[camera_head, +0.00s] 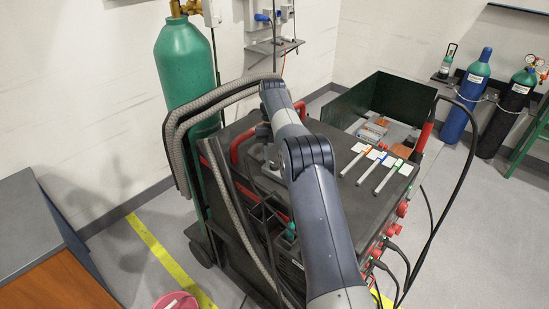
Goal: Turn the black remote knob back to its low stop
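The black remote knob cannot be made out; my arm covers part of the dark cart top (328,147) where small dark parts show. My gripper (270,166) seems to be low over the left part of the cart top, mostly hidden behind my own arm. Its fingers cannot be told apart, so I cannot see whether it is open, shut or touching anything.
A green gas cylinder (185,72) stands behind the cart's left side, with thick grey hoses beside it. Three pale bars with coloured ends (372,168) lie on the cart top. An open dark bin (380,103) adjoins its back.

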